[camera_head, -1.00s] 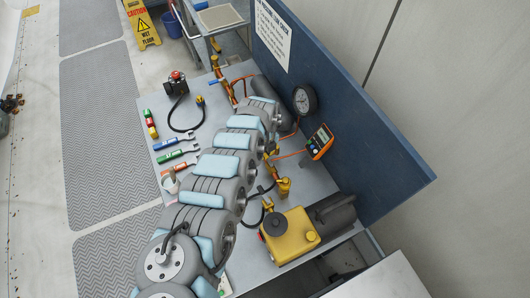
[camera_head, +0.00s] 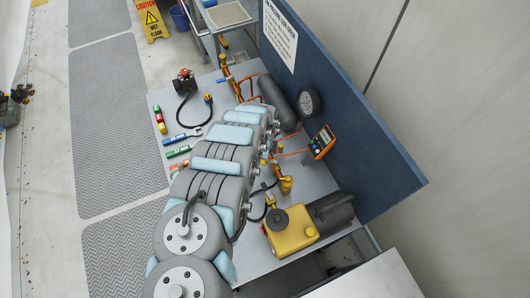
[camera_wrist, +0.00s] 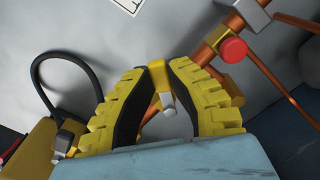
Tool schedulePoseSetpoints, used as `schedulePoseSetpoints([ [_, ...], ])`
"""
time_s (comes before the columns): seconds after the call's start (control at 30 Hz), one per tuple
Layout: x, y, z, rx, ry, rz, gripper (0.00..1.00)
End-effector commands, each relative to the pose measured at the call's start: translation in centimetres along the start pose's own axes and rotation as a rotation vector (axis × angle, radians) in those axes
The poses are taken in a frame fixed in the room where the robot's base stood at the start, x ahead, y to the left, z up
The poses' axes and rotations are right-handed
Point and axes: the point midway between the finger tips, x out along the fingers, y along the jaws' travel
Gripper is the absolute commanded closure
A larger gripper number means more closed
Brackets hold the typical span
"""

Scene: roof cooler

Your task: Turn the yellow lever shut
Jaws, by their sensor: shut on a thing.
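In the wrist view the yellow lever (camera_wrist: 157,78) stands between the black pads of my gripper's yellow fingers (camera_wrist: 163,72). The fingers are closed in on it from both sides. A small grey-white block (camera_wrist: 168,104) shows just below the lever, between the fingers. A copper pipe (camera_wrist: 205,50) with a red round knob (camera_wrist: 233,50) runs close by at the upper right. In the head view my arm covers the gripper and the held lever, so their contact cannot be seen there.
A blue panel (camera_head: 345,110) borders the right side. A black hose (camera_wrist: 36,75) loops left of the fingers.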

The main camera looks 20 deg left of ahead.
Motion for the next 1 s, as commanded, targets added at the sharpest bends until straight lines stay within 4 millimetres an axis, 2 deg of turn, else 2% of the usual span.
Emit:
schedulePoseSetpoints([
  [0.5, 0.0, 2.1, -0.5, -0.446, -0.001, 0.003, 1.00],
  [1.0, 0.1, 2.7, -0.9, -0.630, 0.000, 0.000, 1.00],
])
